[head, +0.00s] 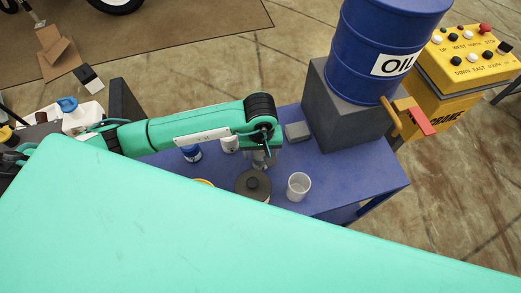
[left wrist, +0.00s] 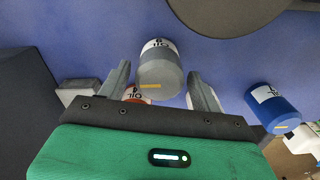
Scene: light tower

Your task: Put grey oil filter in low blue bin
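The grey oil filter (left wrist: 160,76), with a white OIL label band, is between the two fingers of my left gripper (left wrist: 160,72) in the left wrist view. A small gap shows on each side of the filter, so the gripper looks open around it. In the head view my left gripper (head: 262,158) is over the blue table, pointing down, and mostly covers the grey filter. My right gripper is out of view. I cannot make out a low blue bin in either view.
A dark lidded pot (head: 253,186) and a clear cup (head: 299,187) stand nearer. A blue oil drum (head: 372,50) on a grey box (head: 340,120) rises at the right.

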